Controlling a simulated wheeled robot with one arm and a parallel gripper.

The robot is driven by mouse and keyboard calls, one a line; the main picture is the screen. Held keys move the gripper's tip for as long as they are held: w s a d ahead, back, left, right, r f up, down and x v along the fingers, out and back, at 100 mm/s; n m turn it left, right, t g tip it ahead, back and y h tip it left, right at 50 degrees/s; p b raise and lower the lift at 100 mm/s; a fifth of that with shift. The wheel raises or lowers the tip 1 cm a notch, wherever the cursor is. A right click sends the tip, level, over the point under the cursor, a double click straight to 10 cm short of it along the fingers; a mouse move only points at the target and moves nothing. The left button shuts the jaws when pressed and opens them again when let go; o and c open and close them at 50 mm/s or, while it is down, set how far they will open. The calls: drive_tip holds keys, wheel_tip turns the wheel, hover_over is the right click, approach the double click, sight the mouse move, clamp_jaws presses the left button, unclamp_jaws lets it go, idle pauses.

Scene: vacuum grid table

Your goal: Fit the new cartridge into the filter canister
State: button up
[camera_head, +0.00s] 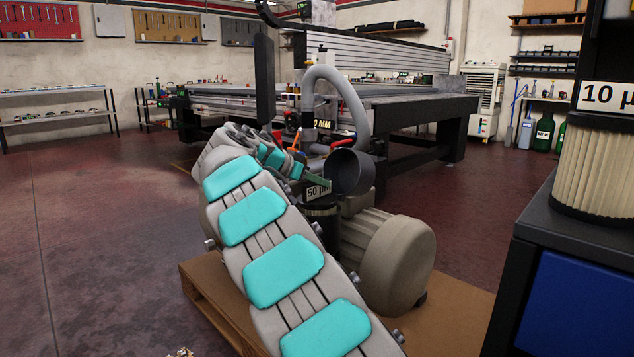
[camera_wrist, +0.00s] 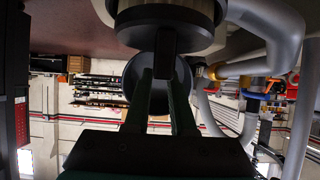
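The new cartridge (camera_head: 594,165), with cream pleats, a dark end cap and a "10 µm" label, stands on a dark cabinet at the right. The dark filter canister (camera_head: 322,222) is in the middle, partly hidden by my arm. A "50 µm" label (camera_head: 318,191) shows at its top. A round dark cover (camera_head: 350,172) stands tilted beside it. My gripper (camera_wrist: 164,75) is at this top, its fingers on either side of a dark upright tab (camera_wrist: 165,45) on a round dark cap (camera_wrist: 165,14). Whether the fingers press on the tab cannot be seen.
The canister stands beside a beige motor housing (camera_head: 392,255) on a wooden pallet (camera_head: 455,310). A grey hose (camera_head: 345,90) arches behind it. The vacuum grid table (camera_head: 420,105) is further back. Open floor (camera_head: 95,235) lies to the left.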

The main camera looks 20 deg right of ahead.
drive_tip(key=o, duration=0.4)
drive_tip(key=shift+r+p, duration=0.8)
drive_tip(key=shift+p, duration=0.1)
drive_tip(key=v, duration=1.2)
drive_tip(key=s+d+f+n+g+y, duration=0.25)
drive_tip(key=s+f, duration=0.25)
drive_tip(key=s, duration=0.6)
drive_tip(key=s+d+f+n+g+y, duration=0.1)
drive_tip(key=s+d+f+n+y, duration=0.15)
drive_tip(key=s+f, duration=0.6)
drive_tip(key=s+a+f+n+y, duration=0.2)
drive_tip(key=s+a+f, duration=0.3)
drive_tip(key=s, duration=0.4)
drive_tip(key=s+a+f+n+g+y, duration=0.1)
drive_tip(key=s+a+f+n, duration=0.3)
drive_tip(key=s, duration=0.6)
drive_tip(key=s+a+f+n+g+y, duration=0.1)
drive_tip(key=s+a+f+n+y, duration=0.2)
drive_tip(key=s+a+f, duration=0.3)
drive_tip(key=shift+s+a+f+g+p, duration=0.1)
drive_tip(key=shift+s+f, duration=0.15)
drive_tip(key=shift+s, duration=0.4)
drive_tip(key=shift+s+a+f+g+p, duration=0.1)
drive_tip(key=shift+s+a+f, duration=0.1)
drive_tip(key=shift+s, duration=0.45)
drive_tip(key=shift+s+a+f+g+p, duration=0.1)
drive_tip(key=shift+s+f, duration=0.15)
drive_tip(key=shift+s, duration=0.4)
